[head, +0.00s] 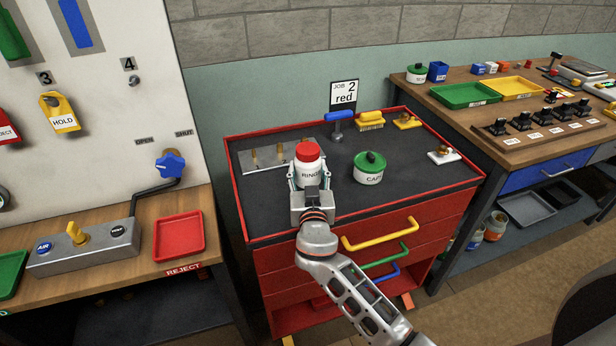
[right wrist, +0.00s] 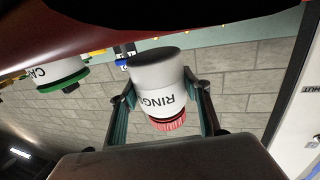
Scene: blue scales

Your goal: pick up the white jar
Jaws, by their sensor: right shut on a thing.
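The white jar (head: 307,175) has a red lid and a label that reads "RING" in part. In the head view it is upright over the left part of the red cabinet's dark top (head: 410,180). My right gripper (head: 310,186) is shut on the jar, with a finger on each side. In the right wrist view the jar (right wrist: 158,88) sits between the fingers, and its dark underside shows, so it appears to be off the surface. My left gripper is not in view.
A white jar with a green lid (head: 369,168) stands close to the right. Behind are a metal plate (head: 262,160), a blue-handled tool (head: 338,124) and a yellow-handled block (head: 370,120). A red tray (head: 179,234) lies on the left bench.

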